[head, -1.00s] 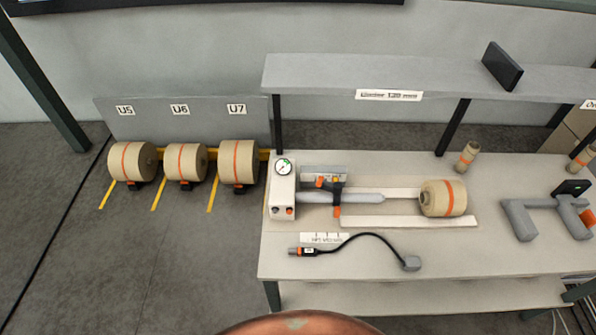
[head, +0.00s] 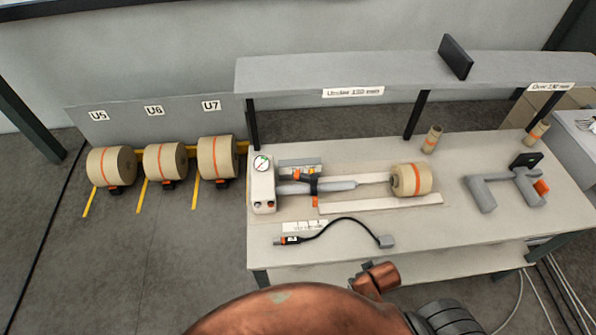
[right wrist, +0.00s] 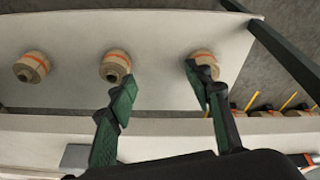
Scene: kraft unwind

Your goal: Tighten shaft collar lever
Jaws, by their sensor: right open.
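A dark shaft collar (head: 314,186) with orange parts sits around the grey shaft (head: 338,186) on the bench. An orange lever-like piece (head: 301,174) shows at its upper left, and another orange piece hangs below it. The exact lever angle is too small to tell. A kraft roll (head: 411,180) with an orange band is at the shaft's right end. My right gripper (right wrist: 162,95) is open and empty in the right wrist view, above a pale surface with small rolls beyond the fingers. The collar is not clearly seen there. My left gripper is out of view.
A gauge box (head: 262,186) stands at the shaft's left end. A cabled tool (head: 292,240) lies in front of it. A grey bracket (head: 481,194) is at the right. A raised shelf (head: 350,75) spans the back.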

